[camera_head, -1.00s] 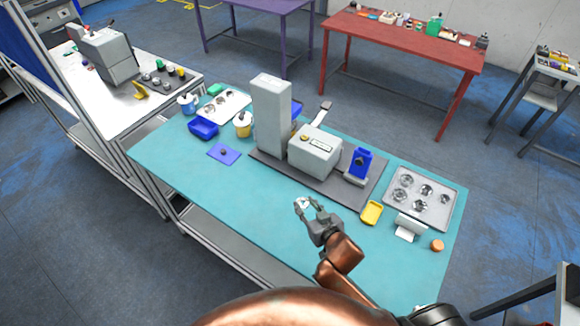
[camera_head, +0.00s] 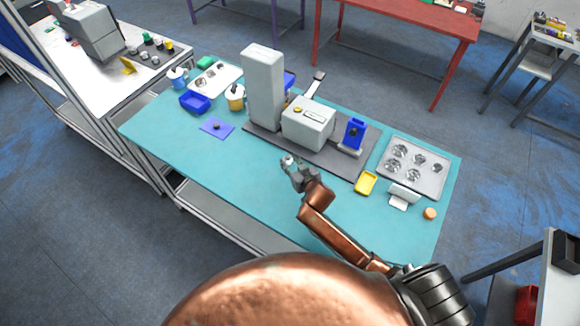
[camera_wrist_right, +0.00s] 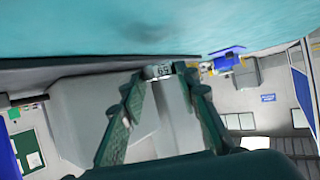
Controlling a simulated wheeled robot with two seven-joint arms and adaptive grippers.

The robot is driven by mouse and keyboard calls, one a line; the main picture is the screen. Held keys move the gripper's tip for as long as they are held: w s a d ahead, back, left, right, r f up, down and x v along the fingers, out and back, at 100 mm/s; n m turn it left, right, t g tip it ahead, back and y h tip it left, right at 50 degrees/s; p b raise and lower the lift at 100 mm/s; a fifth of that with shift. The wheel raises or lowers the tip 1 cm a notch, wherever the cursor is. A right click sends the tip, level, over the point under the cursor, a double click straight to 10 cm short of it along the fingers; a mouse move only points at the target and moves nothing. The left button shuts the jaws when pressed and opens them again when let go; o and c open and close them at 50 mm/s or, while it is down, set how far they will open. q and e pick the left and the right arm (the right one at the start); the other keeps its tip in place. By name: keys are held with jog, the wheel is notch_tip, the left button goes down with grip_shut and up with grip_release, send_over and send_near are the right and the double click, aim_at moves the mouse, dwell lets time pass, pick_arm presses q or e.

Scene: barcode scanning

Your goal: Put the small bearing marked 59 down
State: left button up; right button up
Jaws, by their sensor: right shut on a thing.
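My right gripper (camera_head: 290,164) is over the teal table (camera_head: 165,140), in front of the grey machine (camera_head: 308,122). It is shut on a small metal bearing, which shows as a pale bit at the fingertips in the head view. In the right wrist view the bearing (camera_wrist_right: 158,71) is between the tips of my gripper (camera_wrist_right: 165,76), with dark digits on its pale side. The teal surface fills the top of that view, close to the bearing; I cannot tell whether they touch. My left gripper is not in view.
A blue mat (camera_head: 226,129) with a small dark piece lies to the left. A grey tray (camera_head: 418,184) with several round metal parts, a yellow dish (camera_head: 366,183), a white stand (camera_head: 403,200) and an orange disc (camera_head: 430,213) are to the right. The table's front left is clear.

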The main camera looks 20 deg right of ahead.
aim_at(290, 167)
jog(key=shift+f, duration=1.6)
jog(key=shift+f, duration=0.1)
jog(key=o, duration=1.2)
